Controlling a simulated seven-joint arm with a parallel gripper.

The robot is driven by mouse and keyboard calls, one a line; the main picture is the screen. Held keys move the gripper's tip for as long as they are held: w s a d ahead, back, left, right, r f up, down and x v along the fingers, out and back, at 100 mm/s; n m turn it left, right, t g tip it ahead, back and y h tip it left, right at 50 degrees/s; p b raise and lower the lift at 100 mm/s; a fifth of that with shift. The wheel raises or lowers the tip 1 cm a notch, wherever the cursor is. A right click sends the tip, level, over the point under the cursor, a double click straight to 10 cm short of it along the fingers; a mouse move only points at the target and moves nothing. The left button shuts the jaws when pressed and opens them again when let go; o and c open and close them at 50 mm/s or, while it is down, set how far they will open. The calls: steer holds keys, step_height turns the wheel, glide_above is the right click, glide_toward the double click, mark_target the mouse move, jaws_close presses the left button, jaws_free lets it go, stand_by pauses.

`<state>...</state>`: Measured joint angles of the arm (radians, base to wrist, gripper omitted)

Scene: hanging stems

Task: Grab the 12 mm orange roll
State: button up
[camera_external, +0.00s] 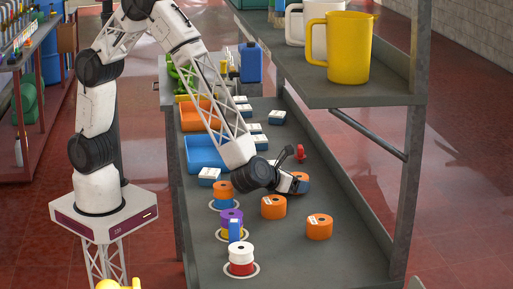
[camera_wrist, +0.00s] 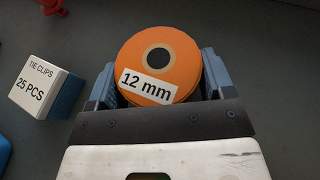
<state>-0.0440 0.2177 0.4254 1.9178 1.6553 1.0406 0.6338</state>
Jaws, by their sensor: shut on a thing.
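The orange roll (camera_wrist: 157,58) fills the upper middle of the wrist view, with a white label reading "12 mm" and a dark round hole. My gripper (camera_wrist: 158,78) has one blue-grey finger on each side of the roll and is shut on it. In the external view my gripper (camera_external: 294,183) is low over the bench, with the held roll (camera_external: 303,177) partly hidden behind it. Two other orange rolls with white labels, a nearer one (camera_external: 319,227) and a middle one (camera_external: 273,207), stand on the bench. Their label text is too small to read.
A box marked "TIE CLIPS 25 PCS" (camera_wrist: 45,82) is left of my gripper. A red object (camera_external: 299,153) lies beyond it. Stacked spools (camera_external: 241,259) stand along the bench's left side. A shelf (camera_external: 350,92) with mugs overhangs the right side.

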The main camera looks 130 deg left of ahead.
steer(key=shift+r, duration=4.95)
